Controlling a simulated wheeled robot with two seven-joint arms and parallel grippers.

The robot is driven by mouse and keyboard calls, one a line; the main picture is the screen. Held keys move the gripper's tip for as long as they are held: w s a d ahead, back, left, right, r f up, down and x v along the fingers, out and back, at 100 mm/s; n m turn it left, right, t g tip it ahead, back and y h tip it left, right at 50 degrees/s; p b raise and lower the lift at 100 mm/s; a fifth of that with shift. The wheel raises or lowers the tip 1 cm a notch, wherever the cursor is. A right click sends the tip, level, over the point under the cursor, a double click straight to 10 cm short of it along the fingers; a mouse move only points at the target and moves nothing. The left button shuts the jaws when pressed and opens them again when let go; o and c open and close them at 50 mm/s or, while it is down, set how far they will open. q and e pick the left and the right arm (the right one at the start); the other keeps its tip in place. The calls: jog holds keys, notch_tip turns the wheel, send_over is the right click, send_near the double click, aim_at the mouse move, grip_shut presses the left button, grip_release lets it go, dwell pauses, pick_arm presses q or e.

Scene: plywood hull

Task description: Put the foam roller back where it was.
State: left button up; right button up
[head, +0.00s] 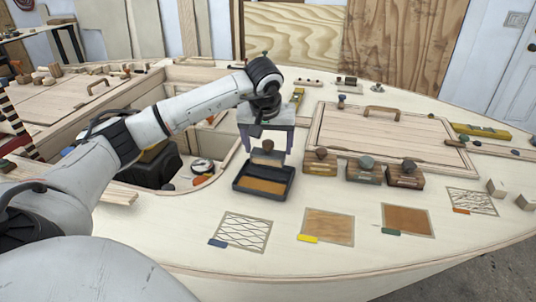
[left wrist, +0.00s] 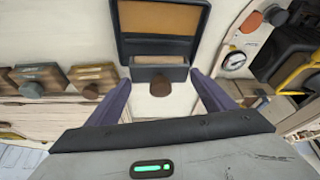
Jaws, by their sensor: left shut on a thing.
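My left gripper (head: 267,150) reaches down at the back edge of a black tray (head: 258,197) with an orange-brown floor. It is shut on a small grey-brown piece with a round brown knob (head: 267,146), which I take to be the foam roller; no plain roller shape shows. In the left wrist view the knob (left wrist: 160,87) shows between the two purple fingers, with its grey body (left wrist: 160,70) spanning them against the tray (left wrist: 121,28). I cannot tell whether the piece touches the deck or tray. My right gripper is not in view.
Several knobbed wooden blocks (head: 320,163) stand right of the tray. Patterned and brown patches (head: 243,232) with coloured strips lie in front, with bare deck between them. An open hatch (head: 190,140) with dark gear is at the left. A handled panel (head: 390,132) lies behind.

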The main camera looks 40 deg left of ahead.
pick_arm(q)
notch_tip(320, 180, down, 3)
jog(key=shift+r, duration=0.1)
jog(key=o, duration=1.1)
jog(key=v, duration=1.2)
